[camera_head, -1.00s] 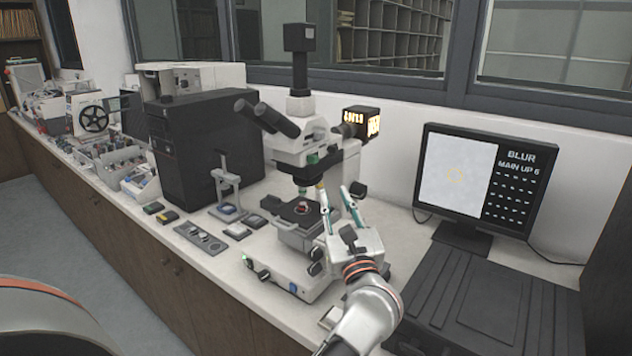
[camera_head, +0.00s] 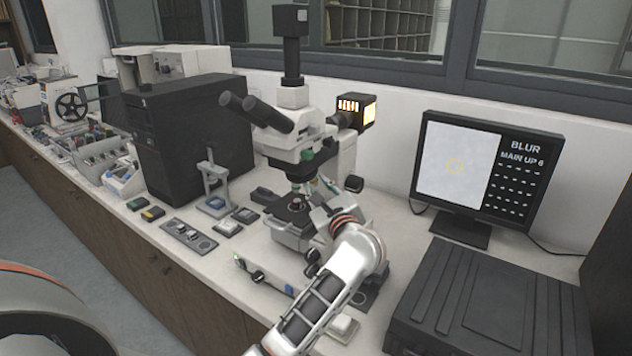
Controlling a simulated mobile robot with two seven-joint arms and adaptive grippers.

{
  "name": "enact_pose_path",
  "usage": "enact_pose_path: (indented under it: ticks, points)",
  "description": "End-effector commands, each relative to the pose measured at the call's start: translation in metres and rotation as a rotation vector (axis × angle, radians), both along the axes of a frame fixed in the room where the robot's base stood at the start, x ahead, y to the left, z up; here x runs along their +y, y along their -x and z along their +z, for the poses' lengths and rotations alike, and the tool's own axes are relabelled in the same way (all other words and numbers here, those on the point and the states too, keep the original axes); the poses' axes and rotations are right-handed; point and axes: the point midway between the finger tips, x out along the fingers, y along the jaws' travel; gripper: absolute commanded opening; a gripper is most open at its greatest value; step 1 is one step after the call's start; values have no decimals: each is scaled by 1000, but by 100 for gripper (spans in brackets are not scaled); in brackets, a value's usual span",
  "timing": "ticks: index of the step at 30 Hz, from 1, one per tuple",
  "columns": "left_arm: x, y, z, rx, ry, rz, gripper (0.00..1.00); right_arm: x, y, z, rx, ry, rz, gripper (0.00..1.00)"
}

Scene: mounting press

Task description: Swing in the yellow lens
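The microscope (camera_head: 292,142) stands on the counter with its turret and small objectives (camera_head: 300,178) above the dark stage (camera_head: 291,214). A small reddish specimen (camera_head: 297,203) sits on the stage. A yellow lens is too small to make out surely; the objectives are partly covered on the right by my gripper. My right gripper is not in view.
A black case (camera_head: 490,300) lies at front right. A small press-like stand (camera_head: 214,190) and a tray (camera_head: 189,237) are left of the microscope. The lamp housing (camera_head: 357,109) is behind.

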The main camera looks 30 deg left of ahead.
Motion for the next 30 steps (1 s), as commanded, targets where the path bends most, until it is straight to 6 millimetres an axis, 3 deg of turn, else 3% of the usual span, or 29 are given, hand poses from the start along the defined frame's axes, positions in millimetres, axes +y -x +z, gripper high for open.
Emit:
enact_pose_path:
  ticks: [13, 16, 30]
  points:
    - [10, -9, 0, 1, -1, 0, 23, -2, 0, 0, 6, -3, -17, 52]
    - [10, -9, 0, 1, -1, 0, 0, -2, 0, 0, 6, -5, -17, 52]
    - [12, -4, -2, -1, -23, -64, 0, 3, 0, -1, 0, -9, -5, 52]
